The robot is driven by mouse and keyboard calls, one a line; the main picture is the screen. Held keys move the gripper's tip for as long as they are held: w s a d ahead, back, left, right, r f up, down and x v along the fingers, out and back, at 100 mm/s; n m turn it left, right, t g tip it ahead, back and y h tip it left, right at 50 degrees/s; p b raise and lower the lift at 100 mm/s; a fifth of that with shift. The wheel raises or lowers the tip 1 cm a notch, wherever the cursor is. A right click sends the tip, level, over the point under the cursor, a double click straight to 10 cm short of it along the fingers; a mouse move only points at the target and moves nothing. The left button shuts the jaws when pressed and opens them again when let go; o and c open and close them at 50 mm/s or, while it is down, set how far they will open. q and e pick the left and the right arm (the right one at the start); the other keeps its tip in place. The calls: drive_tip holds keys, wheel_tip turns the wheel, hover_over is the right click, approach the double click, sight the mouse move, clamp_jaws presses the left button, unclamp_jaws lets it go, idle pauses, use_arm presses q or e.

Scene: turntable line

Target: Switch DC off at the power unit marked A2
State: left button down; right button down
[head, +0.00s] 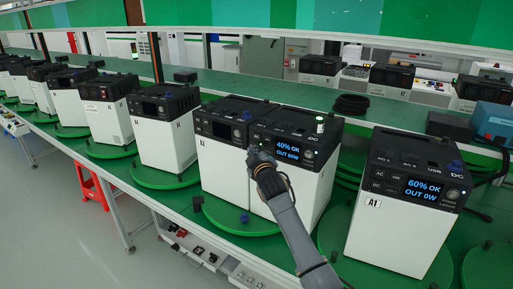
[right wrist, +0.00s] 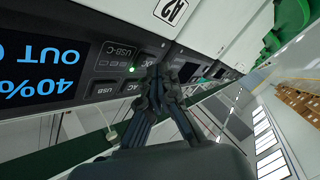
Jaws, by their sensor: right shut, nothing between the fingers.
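The power unit (head: 312,185) in the middle of the head view has a white body and a dark top. Its lit display (head: 290,149) reads "40% OK, OUT 60W". The right wrist view shows this panel upside down, with the A2 label (right wrist: 172,10) on the white front and the display (right wrist: 42,75) cut off. The panel buttons (right wrist: 118,50) include USB-C, USB and AC, and a small green light glows among them. My right gripper (head: 258,158) is shut and empty, its tips (right wrist: 153,78) at the panel's button area, partly hiding it. I cannot tell whether they touch. My left gripper is out of view.
The unit marked A1 (head: 400,225) stands to the right, reading "60% OK, OUT 0W". Several similar units stand in a row to the left on green turntables (head: 160,178). A black cable coil (head: 351,104) and a blue box (head: 492,122) lie behind.

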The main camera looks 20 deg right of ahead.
drive_tip(key=shift+w+d, duration=0.2)
drive_tip(key=shift+d, duration=0.1)
idle(0.4)
drive_tip(key=shift+s+a+p, duration=0.3)
drive_tip(key=shift+s+a, duration=0.2)
drive_tip(key=shift+a, duration=0.1)
idle(0.4)
drive_tip(key=s+a, duration=0.1)
drive_tip(key=a, duration=0.1)
drive_tip(key=s+a+p, duration=0.1)
drive_tip(key=s+a, duration=0.1)
idle(0.3)
drive_tip(key=shift+f, duration=0.1)
idle(0.5)
